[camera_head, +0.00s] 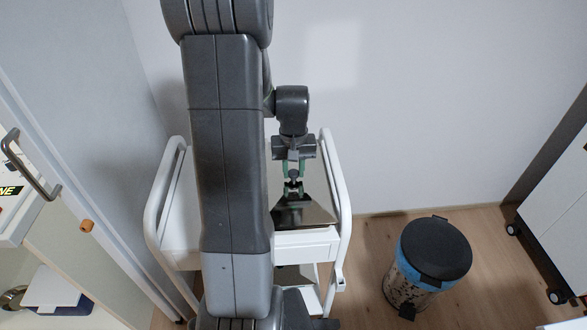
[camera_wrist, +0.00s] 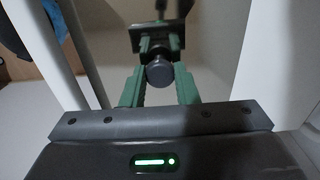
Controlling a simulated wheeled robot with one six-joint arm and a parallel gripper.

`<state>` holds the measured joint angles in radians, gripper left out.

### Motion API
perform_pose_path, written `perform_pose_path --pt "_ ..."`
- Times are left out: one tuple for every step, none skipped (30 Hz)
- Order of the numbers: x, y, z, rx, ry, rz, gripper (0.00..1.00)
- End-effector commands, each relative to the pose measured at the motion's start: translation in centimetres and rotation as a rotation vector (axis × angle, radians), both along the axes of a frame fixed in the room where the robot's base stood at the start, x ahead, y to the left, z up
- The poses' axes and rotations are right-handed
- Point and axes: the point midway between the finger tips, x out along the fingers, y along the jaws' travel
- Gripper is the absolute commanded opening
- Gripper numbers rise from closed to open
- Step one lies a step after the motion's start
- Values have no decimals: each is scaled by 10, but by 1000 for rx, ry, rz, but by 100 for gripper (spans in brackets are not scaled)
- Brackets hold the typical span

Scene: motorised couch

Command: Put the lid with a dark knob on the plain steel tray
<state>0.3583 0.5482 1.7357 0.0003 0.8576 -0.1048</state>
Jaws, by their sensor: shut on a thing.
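The lid (camera_head: 308,214) is a shiny, mirror-like steel plate at the right part of the white trolley's top. Its dark round knob (camera_head: 294,174) stands between the green fingers of my gripper (camera_head: 292,170). In the wrist view the knob (camera_wrist: 159,74) also sits between the fingertips of my gripper (camera_wrist: 160,72), which is shut on it. The lid mirrors the fingers. I cannot tell whether the lid rests on something or hangs just above it. My arm hides the lid's left part. I cannot make out the plain steel tray for certain.
The white trolley (camera_head: 343,190) has raised side rails close to my gripper. A shiny dark surface (camera_head: 295,273) shows on its lower level. A black-lidded pedal bin (camera_head: 436,248) stands on the floor at right. A white cabinet on castors (camera_head: 562,205) is at far right.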

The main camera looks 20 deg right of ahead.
Motion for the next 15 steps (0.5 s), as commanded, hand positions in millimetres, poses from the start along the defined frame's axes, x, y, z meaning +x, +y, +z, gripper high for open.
perform_pose_path --pt "0 0 -1 0 0 0 0" --pt "0 0 -1 0 0 0 0" --pt "0 0 -2 0 0 0 0" --pt "0 0 -3 0 0 0 0" --pt "0 0 -3 0 0 0 0" --pt "0 0 -3 0 0 0 0" --pt "0 0 -3 0 0 0 0" --pt "0 0 -3 0 0 0 0" --pt "0 0 -3 0 0 0 0" --pt "0 0 -3 0 0 0 0" --pt "0 0 -3 0 0 0 0" --pt "0 0 -3 0 -1 0 0" --pt "0 0 -3 0 0 0 0" --pt "0 0 -3 0 0 0 0" --pt "0 0 -3 0 0 0 31"
